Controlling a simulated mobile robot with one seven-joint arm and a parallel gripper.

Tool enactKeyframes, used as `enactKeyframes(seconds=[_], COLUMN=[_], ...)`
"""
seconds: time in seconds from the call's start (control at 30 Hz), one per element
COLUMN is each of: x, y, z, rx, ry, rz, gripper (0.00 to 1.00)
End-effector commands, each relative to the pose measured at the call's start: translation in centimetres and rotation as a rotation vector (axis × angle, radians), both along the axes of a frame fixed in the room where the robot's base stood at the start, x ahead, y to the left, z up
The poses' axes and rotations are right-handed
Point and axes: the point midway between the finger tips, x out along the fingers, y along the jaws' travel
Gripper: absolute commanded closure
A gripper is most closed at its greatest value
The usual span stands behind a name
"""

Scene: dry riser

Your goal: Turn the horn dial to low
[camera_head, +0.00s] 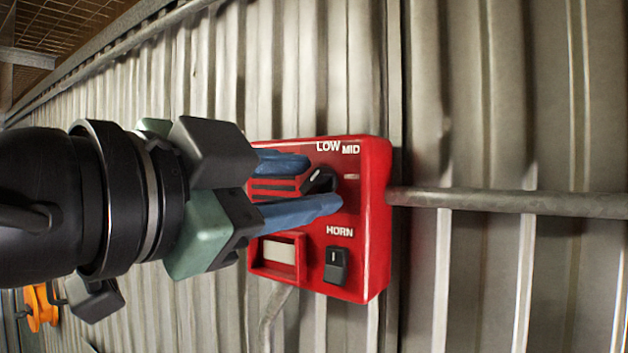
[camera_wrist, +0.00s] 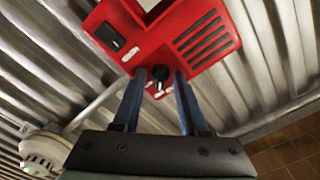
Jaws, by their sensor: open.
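The horn dial is a black knob (camera_head: 321,182) with a white line on it, on the front of a red box (camera_head: 375,240). LOW and MID are printed above it and HORN below it. The white line slants up and to the right in the head view; I cannot tell exactly which mark it points to. My gripper (camera_head: 324,184) is open, its two blue fingers reaching to the box face on either side of the knob. In the wrist view the knob (camera_wrist: 160,76) shows between the fingertips (camera_wrist: 160,80). I cannot tell whether they touch it.
A black rocker switch (camera_head: 337,265) and a pale window (camera_head: 279,252) sit low on the box. Slots lie beside the dial. A pipe (camera_head: 510,201) runs right along the corrugated metal wall (camera_head: 470,90). An orange object (camera_head: 41,306) is at lower left.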

Motion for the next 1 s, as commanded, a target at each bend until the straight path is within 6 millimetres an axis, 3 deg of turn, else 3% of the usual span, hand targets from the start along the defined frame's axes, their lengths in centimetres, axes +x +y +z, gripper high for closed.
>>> enactKeyframes(seconds=[0.27,0.5,1.0], x=[-0.02,-0.01,-0.01], y=[0.04,0.02,0.0], z=[-0.01,0.0,-0.02], rx=[0.0,0.0,-0.023], ry=[0.0,0.0,0.016], rz=[0.0,0.0,-0.001], gripper=[0.57,1.0,1.0])
